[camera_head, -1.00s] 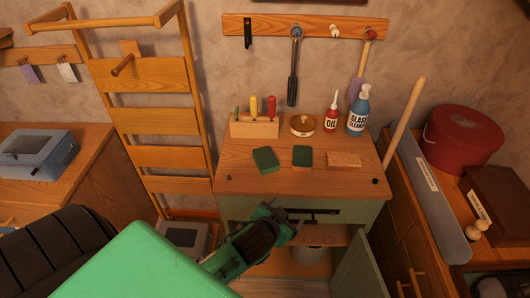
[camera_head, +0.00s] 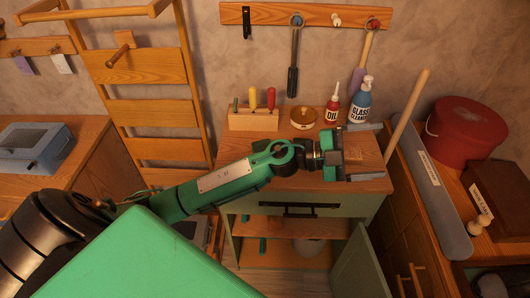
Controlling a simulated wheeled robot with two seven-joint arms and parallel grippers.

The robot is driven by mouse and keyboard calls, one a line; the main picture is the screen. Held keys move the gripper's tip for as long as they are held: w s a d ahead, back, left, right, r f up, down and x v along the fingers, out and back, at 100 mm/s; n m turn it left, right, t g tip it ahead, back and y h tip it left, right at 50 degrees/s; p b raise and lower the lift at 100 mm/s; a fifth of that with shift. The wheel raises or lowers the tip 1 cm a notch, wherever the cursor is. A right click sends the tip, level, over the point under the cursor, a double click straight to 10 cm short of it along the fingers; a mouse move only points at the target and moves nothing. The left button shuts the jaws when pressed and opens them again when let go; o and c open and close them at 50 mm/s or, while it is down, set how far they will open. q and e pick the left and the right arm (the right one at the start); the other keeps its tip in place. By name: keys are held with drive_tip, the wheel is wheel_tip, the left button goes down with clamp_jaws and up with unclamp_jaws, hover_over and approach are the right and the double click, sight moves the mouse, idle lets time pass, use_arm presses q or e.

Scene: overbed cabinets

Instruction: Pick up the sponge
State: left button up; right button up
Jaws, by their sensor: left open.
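My left gripper (camera_head: 374,152) is open over the right part of the small wooden cabinet top (camera_head: 376,186). Its two grey fingers point right, one towards the back and one towards the front. A tan patch between the fingers looks like part of the tan sponge (camera_head: 357,153), but it blends with the wood and the gripper body covers the rest. I cannot tell whether the fingers touch it. The two dark green pads seen earlier left of the sponge are hidden behind my left arm. My right gripper is out of view.
Behind the gripper stand an oil bottle (camera_head: 332,108), a glass cleaner bottle (camera_head: 361,102), a round tin (camera_head: 303,118) and a wooden tool block (camera_head: 254,120). A wooden stick (camera_head: 408,118) leans at the right. The cabinet's green door (camera_head: 356,266) stands open below.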

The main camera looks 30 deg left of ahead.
use_arm(q)
wheel_tip(320, 180, down, 2)
drive_tip(key=f+m+g+y, duration=0.1)
drive_tip(key=m+g+y, duration=0.1)
drive_tip(key=m+g, duration=0.3)
drive_tip(key=n+g+y, duration=0.3)
drive_tip(key=g+y, duration=0.1)
drive_tip(key=y, duration=1.3)
hover_over(265, 145)
drive_tip(key=s+d, duration=0.1)
drive_tip(key=s, duration=0.1)
wheel_tip(265, 145, down, 3)
wheel_tip(265, 145, down, 8)
drive_tip(key=shift+r+p, duration=0.1)
drive_tip(key=shift+p, duration=0.8)
wheel_tip(265, 145, down, 5)
drive_tip(key=shift+w+d+r+p, duration=0.1)
drive_tip(key=shift+r+p, duration=0.05)
drive_tip(key=shift+p, duration=0.85)
drive_tip(key=shift+f, duration=0.55)
drive_tip(key=c, duration=1.1)
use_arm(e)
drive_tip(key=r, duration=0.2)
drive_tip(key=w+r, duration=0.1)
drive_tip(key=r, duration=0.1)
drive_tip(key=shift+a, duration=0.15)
